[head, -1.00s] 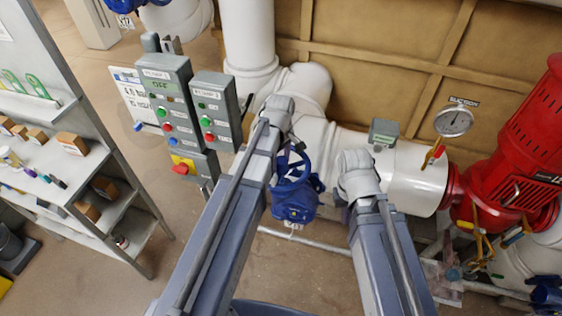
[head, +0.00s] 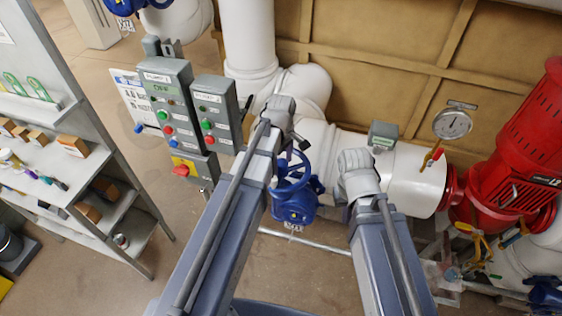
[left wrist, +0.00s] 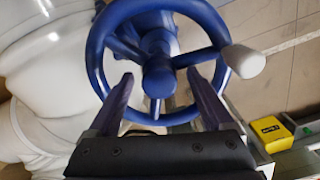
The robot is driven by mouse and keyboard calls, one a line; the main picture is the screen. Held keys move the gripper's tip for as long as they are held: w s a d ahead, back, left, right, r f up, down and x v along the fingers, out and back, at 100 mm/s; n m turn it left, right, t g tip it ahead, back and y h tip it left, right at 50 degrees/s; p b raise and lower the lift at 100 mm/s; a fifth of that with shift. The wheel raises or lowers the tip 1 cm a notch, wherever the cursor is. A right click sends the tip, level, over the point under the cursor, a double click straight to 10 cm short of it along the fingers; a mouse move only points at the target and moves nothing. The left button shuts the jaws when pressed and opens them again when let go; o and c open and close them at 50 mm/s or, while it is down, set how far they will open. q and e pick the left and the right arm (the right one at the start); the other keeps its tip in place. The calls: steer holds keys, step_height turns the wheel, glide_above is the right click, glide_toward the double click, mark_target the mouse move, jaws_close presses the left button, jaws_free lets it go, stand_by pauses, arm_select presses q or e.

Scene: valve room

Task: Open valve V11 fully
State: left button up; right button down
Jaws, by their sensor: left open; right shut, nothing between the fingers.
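A blue valve with a spoked handwheel (head: 292,188) stands below the white pipe in the middle of the head view. A small tag hangs under it, too small to read as V11. The handwheel (left wrist: 160,62) also fills the upper middle of the left wrist view, with a hub, spokes and a white knob (left wrist: 247,62) on its right rim. My left gripper (left wrist: 160,95) is open, its two fingers spread on either side of the hub by the lower part of the wheel. I cannot tell whether they touch it. My right arm's wrist is right of the valve; its fingers are hidden.
Grey pump control boxes (head: 168,105) stand left of the valve. A shelf (head: 75,170) with small items is at the far left. A red pump (head: 515,150) and a gauge (head: 452,124) are at the right.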

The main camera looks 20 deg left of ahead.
arm_select(q)
steer(key=r+p, duration=0.1)
steer(key=d+r+p, duration=0.1)
steer(key=r, duration=0.1)
steer(key=shift+s+r, duration=0.15)
steer(key=shift+s, duration=0.05)
steer(key=shift+w+a+r+p, duration=0.15)
steer(key=shift+a+r+p, duration=0.15)
steer(key=shift+r+p, duration=0.3)
steer(key=shift+w+a+r+p, duration=0.1)
steer(key=shift+a+r+p, duration=0.15)
steer(key=shift+r+p, duration=0.3)
steer(key=shift+d, duration=0.15)
arm_select(e)
steer(key=r, duration=0.5)
steer(key=shift+s+d+r, duration=0.15)
steer(key=shift+s+d, duration=0.05)
steer(key=shift+d, duration=0.1)
arm_select(q)
steer(key=shift+r, duration=0.15)
step_height(320, 180, up, 6)
steer(key=p, duration=0.6)
steer(key=shift+f, duration=0.2)
arm_select(e)
step_height(320, 180, up, 6)
steer(key=shift+a, duration=0.1)
